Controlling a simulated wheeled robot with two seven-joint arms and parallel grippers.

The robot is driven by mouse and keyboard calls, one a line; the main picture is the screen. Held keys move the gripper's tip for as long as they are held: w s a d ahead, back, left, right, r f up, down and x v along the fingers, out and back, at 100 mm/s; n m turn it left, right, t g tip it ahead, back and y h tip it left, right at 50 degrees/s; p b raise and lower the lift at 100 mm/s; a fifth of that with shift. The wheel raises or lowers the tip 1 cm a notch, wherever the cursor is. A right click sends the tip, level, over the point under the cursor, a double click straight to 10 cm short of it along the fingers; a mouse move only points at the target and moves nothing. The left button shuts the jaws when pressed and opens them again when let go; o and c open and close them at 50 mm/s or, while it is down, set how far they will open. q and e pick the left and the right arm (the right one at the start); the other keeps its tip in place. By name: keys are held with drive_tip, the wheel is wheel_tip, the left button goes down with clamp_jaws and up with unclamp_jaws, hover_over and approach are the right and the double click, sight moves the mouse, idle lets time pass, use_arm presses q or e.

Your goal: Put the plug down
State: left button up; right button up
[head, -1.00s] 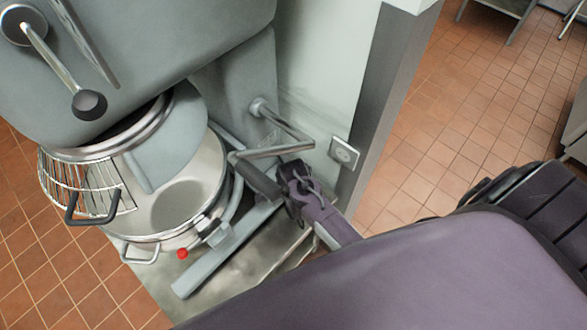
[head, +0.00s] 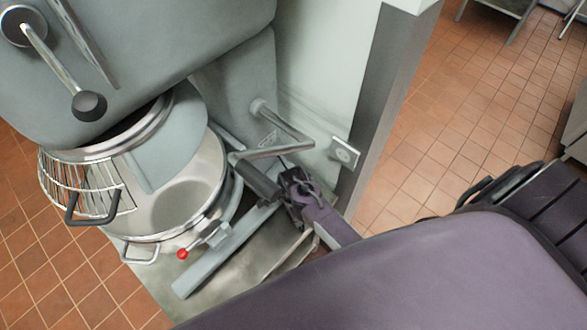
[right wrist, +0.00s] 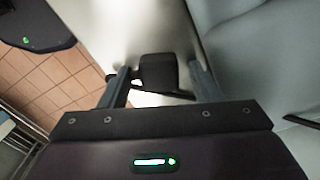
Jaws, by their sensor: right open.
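My right gripper (head: 292,188) is low beside the mixer's base, near the bent metal crank handle. In the right wrist view its two fingers (right wrist: 160,88) stand apart. A dark block (right wrist: 158,72), which looks like the plug, lies between them with a gap on either side. I cannot tell whether it rests on the surface below. The plug cannot be made out in the head view, where the gripper and the crank's dark grip (head: 260,181) crowd that spot. A wall outlet (head: 344,153) sits to the right. My left gripper is not in view.
The large grey mixer (head: 130,50) with its steel bowl (head: 185,190) and wire guard (head: 80,188) fills the left. The crank (head: 285,128) juts out close above my gripper. A wall corner (head: 385,90) stands to the right; tiled floor (head: 450,130) is open beyond it.

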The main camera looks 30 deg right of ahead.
wheel_tip(320, 180, up, 8)
drive_tip(key=shift+f, duration=0.15)
idle(0.4)
idle(0.4)
